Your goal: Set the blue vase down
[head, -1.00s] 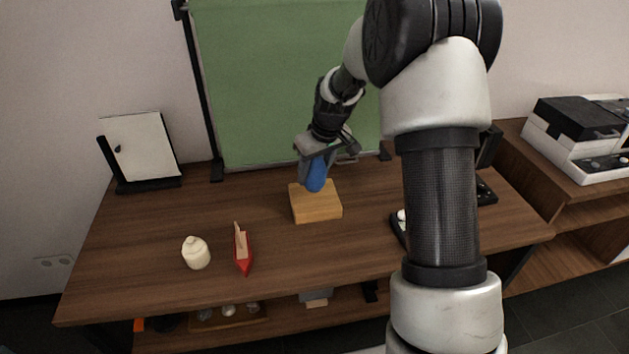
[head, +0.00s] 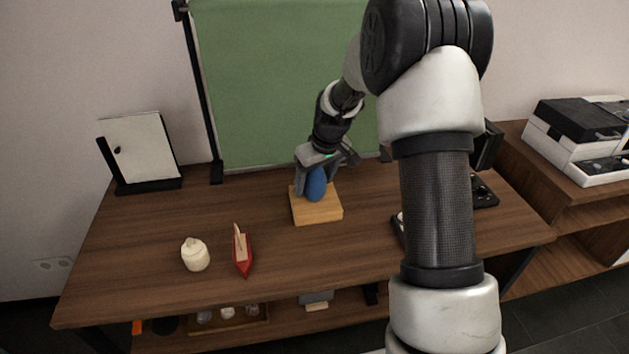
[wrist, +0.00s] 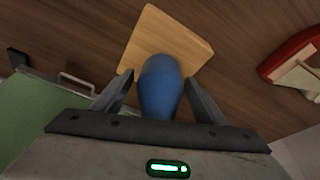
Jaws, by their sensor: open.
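The blue vase (head: 317,184) stands on the square light-wood block (head: 318,212) near the back middle of the table. My gripper (head: 312,186) is over the block with its fingers down around the vase. In the wrist view the vase (wrist: 159,88) sits between the two fingers of my gripper (wrist: 158,95), with a gap showing on each side. My gripper is open. The wooden block (wrist: 165,45) shows beneath and beyond the vase. The vase's top is partly hidden by my gripper.
A white panel on a black stand (head: 140,148) is at back left. A green screen (head: 280,90) rises behind. A printer (head: 580,138) stands at right.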

